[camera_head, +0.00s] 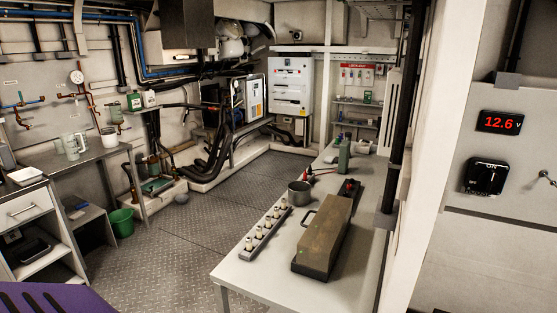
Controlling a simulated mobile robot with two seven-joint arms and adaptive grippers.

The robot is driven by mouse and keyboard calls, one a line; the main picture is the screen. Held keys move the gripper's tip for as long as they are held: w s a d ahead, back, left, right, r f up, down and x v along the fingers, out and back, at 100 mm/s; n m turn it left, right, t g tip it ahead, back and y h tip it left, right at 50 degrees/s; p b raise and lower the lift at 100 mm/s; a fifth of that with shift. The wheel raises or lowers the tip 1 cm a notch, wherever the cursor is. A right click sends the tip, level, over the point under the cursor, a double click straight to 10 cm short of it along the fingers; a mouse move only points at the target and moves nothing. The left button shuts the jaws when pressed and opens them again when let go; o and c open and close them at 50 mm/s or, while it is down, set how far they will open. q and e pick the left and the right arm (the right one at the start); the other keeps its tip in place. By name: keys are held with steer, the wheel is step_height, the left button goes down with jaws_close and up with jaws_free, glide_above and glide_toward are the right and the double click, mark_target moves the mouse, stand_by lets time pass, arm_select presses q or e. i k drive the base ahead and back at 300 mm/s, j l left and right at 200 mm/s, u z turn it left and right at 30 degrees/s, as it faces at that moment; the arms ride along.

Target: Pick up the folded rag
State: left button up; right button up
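I cannot make out a folded rag for certain. A flat pale thing (27,175) lies on the left counter, and I cannot tell whether it is cloth, a tray or paper. A small dark bluish flat thing (75,206) lies on the low shelf beside that counter, too small to identify. Neither of my grippers shows in the head view.
A grey bench (237,275) at centre right holds a long olive-brown case (325,232), a rack of small cylinders (266,232), a metal pot (299,193) and a green bottle (344,156). A green bucket (122,222) stands on the left. The plated floor (185,245) between is clear.

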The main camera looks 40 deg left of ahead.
mark_target(328, 159)
steer(key=u, duration=0.85)
steer(key=i+j+u, duration=0.2)
steer(key=j+u, duration=0.15)
steer(key=j, duration=0.15)
steer(key=i+j+u, duration=0.25)
steer(key=j+u, duration=0.15)
steer(key=i+j+u, duration=1.1)
steer(key=i, duration=0.35)
steer(key=i+l+z, duration=0.15)
steer(key=i+z, duration=0.15)
steer(key=z, duration=0.15)
steer(key=i+z, duration=0.35)
steer(key=z, duration=0.15)
steer(key=i+j+z, duration=0.1)
steer(key=i+z, duration=0.35)
steer(key=i+l+z, duration=0.2)
steer(key=i+z, duration=0.25)
steer(key=i, duration=0.2)
steer(key=i+z, duration=0.5)
steer(key=i+j, duration=0.05)
steer(key=i, duration=0.05)
